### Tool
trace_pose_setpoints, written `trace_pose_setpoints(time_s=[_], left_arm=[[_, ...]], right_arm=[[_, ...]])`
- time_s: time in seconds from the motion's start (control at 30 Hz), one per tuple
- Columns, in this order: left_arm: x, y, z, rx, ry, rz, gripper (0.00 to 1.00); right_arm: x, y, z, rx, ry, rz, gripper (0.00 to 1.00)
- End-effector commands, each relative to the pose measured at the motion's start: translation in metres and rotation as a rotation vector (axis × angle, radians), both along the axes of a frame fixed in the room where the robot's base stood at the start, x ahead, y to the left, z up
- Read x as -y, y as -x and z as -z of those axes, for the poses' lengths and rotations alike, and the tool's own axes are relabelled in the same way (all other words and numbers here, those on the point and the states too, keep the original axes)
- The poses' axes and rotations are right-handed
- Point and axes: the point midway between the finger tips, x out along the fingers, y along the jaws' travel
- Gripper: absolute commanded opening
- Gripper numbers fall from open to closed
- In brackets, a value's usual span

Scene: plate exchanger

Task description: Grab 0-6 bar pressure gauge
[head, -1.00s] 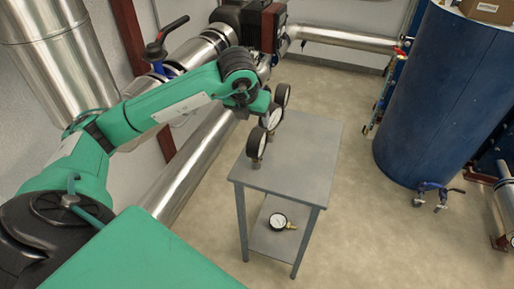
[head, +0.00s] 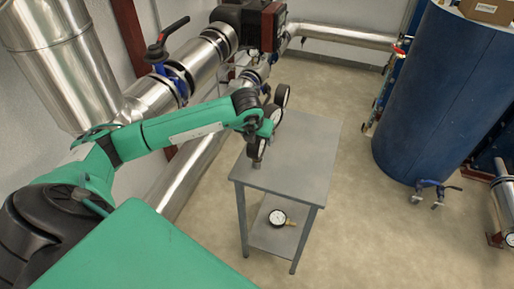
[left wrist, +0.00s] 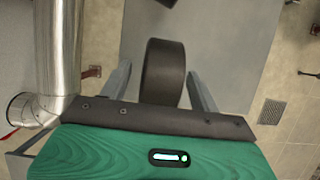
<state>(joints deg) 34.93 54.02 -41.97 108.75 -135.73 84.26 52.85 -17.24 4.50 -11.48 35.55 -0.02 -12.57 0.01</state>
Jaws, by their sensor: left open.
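Several pressure gauges stand on the small grey table (head: 297,150). The far gauge (head: 282,94) is upright at the table's back left. A middle gauge (head: 274,113) and a near gauge (head: 257,147) are partly hidden by my left arm. Another gauge (head: 278,217) lies on the lower shelf, its white dial up. I cannot read the ranges. My left gripper (left wrist: 164,82) is open, with a dark round gauge (left wrist: 163,72) between its two fingers in the left wrist view. I cannot tell whether they touch it. My right gripper is not in view.
A blue tank (head: 440,100) stands at the right. The floor between table and tank is clear.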

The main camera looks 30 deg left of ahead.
Motion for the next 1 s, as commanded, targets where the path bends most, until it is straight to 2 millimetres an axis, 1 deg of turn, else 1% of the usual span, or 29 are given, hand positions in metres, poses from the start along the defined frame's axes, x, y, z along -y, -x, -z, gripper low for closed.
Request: trace_pose_setpoints(time_s=[0.07, 0.17, 0.3, 0.4, 0.77, 0.87, 1.0], left_arm=[[0.000, 0.000, 0.000, 0.000, 0.000, 0.000, 0.63], [0.000, 0.000, 0.000, 0.000, 0.000, 0.000, 0.45], [0.000, 0.000, 0.000, 0.000, 0.000, 0.000, 0.18], [0.000, 0.000, 0.000, 0.000, 0.000, 0.000, 0.00], [0.000, -0.001, -0.002, 0.003, 0.000, 0.000, 0.00], [0.000, -0.001, -0.006, 0.004, 0.000, 0.000, 0.00], [0.000, -0.001, -0.019, 0.006, 0.000, 0.001, 0.00]], right_arm=[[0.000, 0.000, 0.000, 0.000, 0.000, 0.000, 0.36], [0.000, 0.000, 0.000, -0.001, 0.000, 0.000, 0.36], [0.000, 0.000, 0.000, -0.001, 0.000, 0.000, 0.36], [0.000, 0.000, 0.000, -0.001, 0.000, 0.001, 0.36], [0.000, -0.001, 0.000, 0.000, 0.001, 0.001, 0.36], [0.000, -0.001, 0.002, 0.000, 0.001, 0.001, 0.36], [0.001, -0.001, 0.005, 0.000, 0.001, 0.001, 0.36]])
